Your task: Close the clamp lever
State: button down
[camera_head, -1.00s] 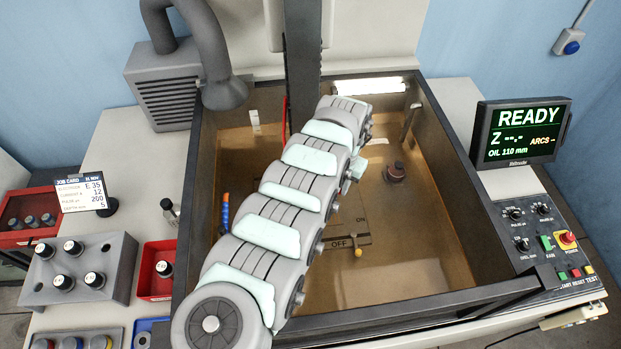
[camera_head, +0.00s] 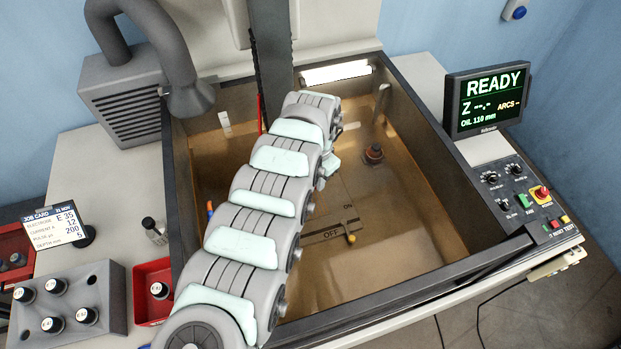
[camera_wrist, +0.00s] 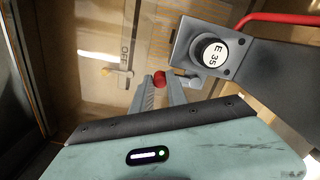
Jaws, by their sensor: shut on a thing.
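In the wrist view, a red knob (camera_wrist: 158,77) sits between the fingertips of my gripper (camera_wrist: 160,84), and the fingers are shut on it. The knob appears to be the end of the clamp lever; the rest of the lever is hidden by the finger and the holder. Just right of it is a grey holder block (camera_wrist: 181,45) with a round electrode marked E 35 (camera_wrist: 210,52). In the head view, my arm hides the fingertips, the knob and the holder.
The brown tank (camera_head: 420,245) has dark raised walls. On its floor are an ON/OFF plate with a yellow knob (camera_head: 351,239) and a dark round fitting (camera_head: 373,154). An electrode rack (camera_head: 105,290) and a red tray (camera_head: 150,275) stand outside left. A monitor (camera_head: 487,97) reads READY.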

jog(key=c, duration=1.3)
grip_release()
notch_tip(320, 180, up, 11)
jog(key=b, duration=0.1)
jog(key=shift+b, duration=0.4)
jog(key=shift+s, duration=0.15)
